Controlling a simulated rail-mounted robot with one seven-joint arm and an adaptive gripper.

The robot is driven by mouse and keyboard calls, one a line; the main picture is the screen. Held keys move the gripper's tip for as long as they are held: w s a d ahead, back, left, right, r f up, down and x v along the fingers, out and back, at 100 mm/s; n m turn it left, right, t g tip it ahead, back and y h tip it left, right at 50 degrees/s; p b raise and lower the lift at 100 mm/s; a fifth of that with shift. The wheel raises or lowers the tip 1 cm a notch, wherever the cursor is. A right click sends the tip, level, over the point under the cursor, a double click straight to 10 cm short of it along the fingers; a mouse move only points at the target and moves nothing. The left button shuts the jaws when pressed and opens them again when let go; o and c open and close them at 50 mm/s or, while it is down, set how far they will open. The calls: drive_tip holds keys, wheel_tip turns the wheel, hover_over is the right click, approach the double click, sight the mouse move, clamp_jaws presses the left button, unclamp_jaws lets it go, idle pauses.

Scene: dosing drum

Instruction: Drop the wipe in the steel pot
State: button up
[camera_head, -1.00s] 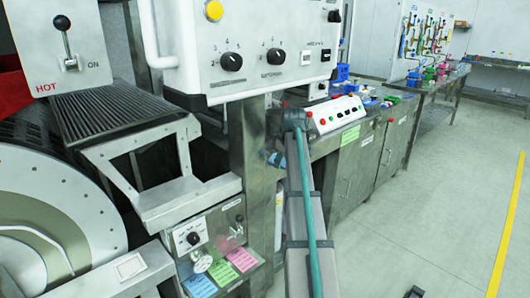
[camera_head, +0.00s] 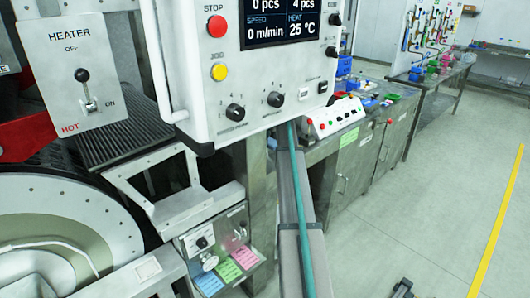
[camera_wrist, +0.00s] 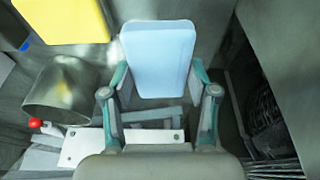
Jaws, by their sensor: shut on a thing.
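The light blue wipe (camera_wrist: 158,60) is in my gripper (camera_wrist: 160,80) in the wrist view, upright in the picture between the two teal fingers. The fingers are shut on its lower part. A round steel vessel, seemingly the steel pot (camera_wrist: 62,92), is left of the wipe and apart from it. How deep it is and what is inside cannot be told. In the head view my arm runs up behind the control panel, and my gripper, the wipe and the pot are not visible there.
The control panel (camera_head: 245,75) hangs before the far end of my arm. The heater box (camera_head: 82,72) and drum (camera_head: 60,225) are at left. A yellow sheet (camera_wrist: 62,20) and a red knob (camera_wrist: 35,122) are near the pot. Floor (camera_head: 400,215) at right is mostly clear.

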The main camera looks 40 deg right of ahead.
sight(268, 160)
drive_tip(key=shift+w+d+r+p, duration=0.15)
drive_tip(key=shift+w+p, duration=0.1)
drive_tip(key=shift+w, duration=0.2)
drive_tip(key=shift+w+d+r+p, duration=0.1)
drive_tip(key=shift+w+p, duration=0.15)
drive_tip(key=shift+w, duration=0.15)
drive_tip(key=shift+f+p, duration=1.35)
drive_tip(key=shift+f, duration=3.5)
drive_tip(key=shift+f, duration=0.15)
drive_tip(key=o, duration=1.1)
drive_tip(key=b+v, duration=0.1)
drive_tip(key=v, duration=0.4)
drive_tip(key=b+v, duration=0.2)
drive_tip(key=v, duration=0.3)
drive_tip(key=shift+w+a+r, duration=0.1)
drive_tip(key=shift+r, duration=0.3)
